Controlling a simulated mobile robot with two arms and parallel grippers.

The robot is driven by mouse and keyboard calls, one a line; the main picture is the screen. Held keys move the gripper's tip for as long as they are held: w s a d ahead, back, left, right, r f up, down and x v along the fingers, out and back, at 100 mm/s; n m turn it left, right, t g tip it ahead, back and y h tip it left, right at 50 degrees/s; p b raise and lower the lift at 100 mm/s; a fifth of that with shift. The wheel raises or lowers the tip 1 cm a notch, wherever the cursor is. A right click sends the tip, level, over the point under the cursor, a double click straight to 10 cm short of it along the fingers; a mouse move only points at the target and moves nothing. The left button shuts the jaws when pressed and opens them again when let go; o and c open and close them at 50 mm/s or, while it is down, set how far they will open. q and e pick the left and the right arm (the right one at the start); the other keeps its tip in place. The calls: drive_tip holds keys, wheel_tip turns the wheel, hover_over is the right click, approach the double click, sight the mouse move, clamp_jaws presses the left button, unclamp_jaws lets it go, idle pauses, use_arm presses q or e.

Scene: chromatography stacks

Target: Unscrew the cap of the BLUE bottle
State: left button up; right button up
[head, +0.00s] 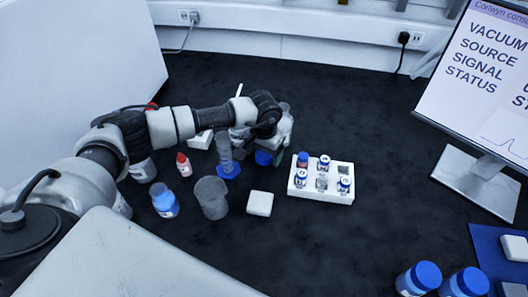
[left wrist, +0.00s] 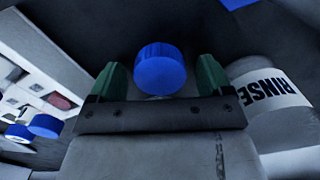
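A round blue cap (head: 263,157) shows under my left gripper (head: 274,146) in the head view. In the left wrist view the blue cap (left wrist: 160,70) sits between my left gripper's green fingertips (left wrist: 163,80), with a gap on each side. The gripper is open and holds nothing. What is under this cap is hidden, so I cannot tell which bottle it belongs to. My right gripper is not in view.
A clear cylinder on a blue base (head: 228,168), a grey beaker (head: 211,198) and a red-capped bottle (head: 184,164) stand left of the gripper. A white vial rack (head: 318,195) is close on the right. A RINSE bottle (left wrist: 270,105) is beside the fingers. The table's middle right is clear.

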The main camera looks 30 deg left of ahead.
sight(264, 154)
use_arm(q)
drive_tip(key=shift+r, duration=0.1)
drive_tip(key=shift+r+p, duration=0.25)
drive_tip(key=shift+p, duration=0.05)
wheel_tip(264, 154, up, 12)
drive_tip(key=b, duration=0.1)
drive_tip(key=shift+f, duration=0.2)
